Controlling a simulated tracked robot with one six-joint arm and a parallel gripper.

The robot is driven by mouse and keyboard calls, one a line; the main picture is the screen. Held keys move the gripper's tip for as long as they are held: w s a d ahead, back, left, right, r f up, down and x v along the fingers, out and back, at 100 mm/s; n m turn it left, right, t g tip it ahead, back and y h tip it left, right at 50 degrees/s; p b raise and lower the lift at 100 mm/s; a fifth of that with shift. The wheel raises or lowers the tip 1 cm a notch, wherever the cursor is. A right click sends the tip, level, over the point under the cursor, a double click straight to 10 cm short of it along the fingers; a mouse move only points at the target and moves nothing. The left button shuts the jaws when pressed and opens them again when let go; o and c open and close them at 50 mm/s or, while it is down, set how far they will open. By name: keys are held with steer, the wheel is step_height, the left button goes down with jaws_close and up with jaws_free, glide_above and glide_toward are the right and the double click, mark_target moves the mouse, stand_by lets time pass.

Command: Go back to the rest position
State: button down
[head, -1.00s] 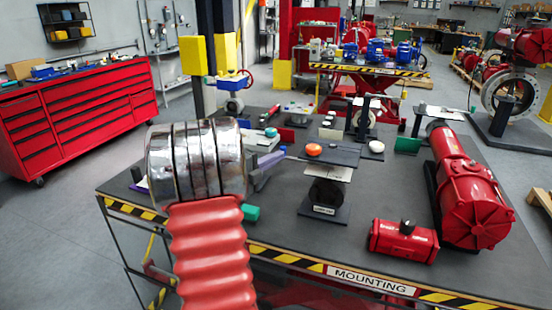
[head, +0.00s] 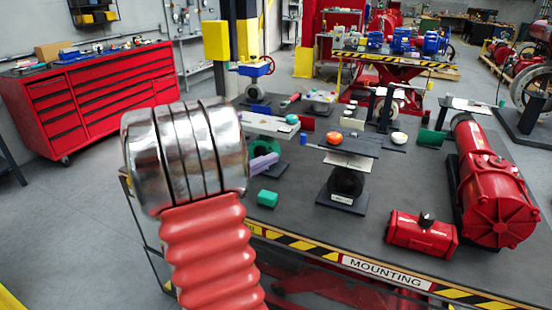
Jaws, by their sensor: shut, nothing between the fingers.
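My arm shows in the head view as a red ribbed sleeve with wide polished metal rings at its upper end, left of the table's middle. My gripper is not visible in the head view. The work table (head: 330,235) has a dark top and a black-and-yellow striped front edge with a "MOUNTING" label. The arm's rings stand in front of its left end and hide part of it.
A large red actuator (head: 497,195) and a smaller red one (head: 421,234) lie at the table's right. A dark stand (head: 346,180) with an orange knob (head: 335,137) is near the middle. A red tool cabinet (head: 90,100) stands at left, with open floor before it.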

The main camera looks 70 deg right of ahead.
steer(key=shift+a, duration=0.1)
stand_by(0.7)
steer(key=s+a+f+m+y, duration=0.5)
steer(key=f+m, duration=0.3)
steer(key=m, duration=0.5)
steer(key=w+a+f+m+t+y, duration=0.1)
steer(key=w+a+f+m+y, duration=0.1)
steer(key=a+m, duration=0.35)
steer(key=w+a+f+m+t+y, duration=0.1)
steer(key=w+a+m+t+y, duration=0.1)
steer(key=a+m, duration=0.3)
steer(key=w+a+m+t+y, duration=0.2)
steer(key=w+a+m+t, duration=0.15)
steer(key=a, duration=0.65)
steer(key=w+a+m+t+y, duration=0.25)
steer(key=w+a+m, duration=0.2)
steer(key=a, duration=0.65)
steer(key=w+a+r+t+y, duration=0.1)
steer(key=a+r, duration=0.3)
steer(key=a, duration=0.4)
steer(key=a+r+n+t+y, duration=0.1)
steer(key=a+r+t, duration=0.3)
steer(key=a, duration=0.5)
steer(key=shift+w+r, duration=0.35)
steer(key=shift+w, duration=0.05)
